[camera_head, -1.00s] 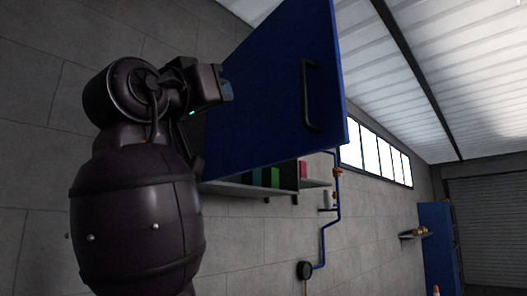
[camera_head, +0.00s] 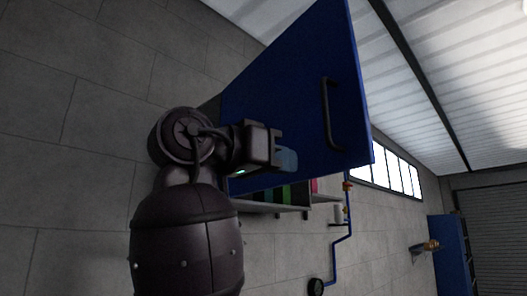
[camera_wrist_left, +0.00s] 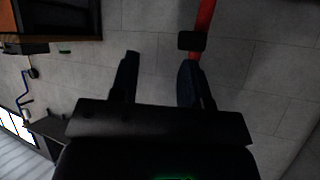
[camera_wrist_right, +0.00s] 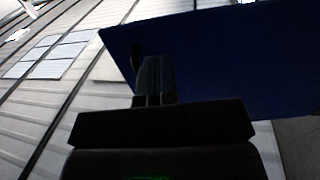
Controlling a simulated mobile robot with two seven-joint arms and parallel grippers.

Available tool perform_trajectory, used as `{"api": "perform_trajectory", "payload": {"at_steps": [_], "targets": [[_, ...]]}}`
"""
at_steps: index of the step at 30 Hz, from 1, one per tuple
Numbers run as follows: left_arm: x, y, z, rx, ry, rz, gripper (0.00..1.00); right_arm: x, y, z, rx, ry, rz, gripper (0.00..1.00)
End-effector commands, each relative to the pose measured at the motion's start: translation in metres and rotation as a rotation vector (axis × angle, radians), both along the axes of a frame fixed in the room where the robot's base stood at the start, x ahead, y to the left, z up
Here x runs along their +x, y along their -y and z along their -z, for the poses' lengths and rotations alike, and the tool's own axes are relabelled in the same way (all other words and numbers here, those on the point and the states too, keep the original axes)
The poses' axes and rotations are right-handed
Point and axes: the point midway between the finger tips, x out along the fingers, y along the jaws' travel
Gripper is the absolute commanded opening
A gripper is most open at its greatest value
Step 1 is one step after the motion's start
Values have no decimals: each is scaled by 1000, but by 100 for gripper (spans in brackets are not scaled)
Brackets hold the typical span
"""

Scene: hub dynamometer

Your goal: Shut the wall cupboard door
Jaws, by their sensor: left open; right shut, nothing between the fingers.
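The wall cupboard's blue door (camera_head: 283,97) stands open in the head view, with a dark bar handle (camera_head: 331,114) near its right edge. It also fills the upper right of the right wrist view (camera_wrist_right: 220,60). My right gripper (camera_head: 287,158) is shut and empty, with its fingertips in front of the lower part of the door. I cannot tell whether they touch it. The cupboard's inside is mostly hidden behind the door; coloured items (camera_head: 283,195) show below it. My left gripper (camera_wrist_left: 158,85) is open and empty in the left wrist view, facing the grey wall.
Below the door, a blue pipe (camera_head: 349,222) with fittings runs down the wall to a round black gauge (camera_head: 315,287). A small shelf (camera_head: 424,247) and a blue cabinet (camera_head: 449,256) stand farther right. A red upright bar (camera_wrist_left: 203,25) shows in the left wrist view.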

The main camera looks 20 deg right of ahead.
Motion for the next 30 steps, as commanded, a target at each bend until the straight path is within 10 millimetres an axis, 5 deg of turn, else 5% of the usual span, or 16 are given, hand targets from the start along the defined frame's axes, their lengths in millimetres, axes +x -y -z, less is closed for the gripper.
{"api": "perform_trajectory", "payload": {"at_steps": [12, 30], "targets": [[-7, -1, -7, 1, -25, -3, 43, 13, 62, -1, -1, 0, 1, 0], [-9, -2, -7, 0, -29, -4, 43, 15, 74, 0, -1, 0, -1, 0]]}}
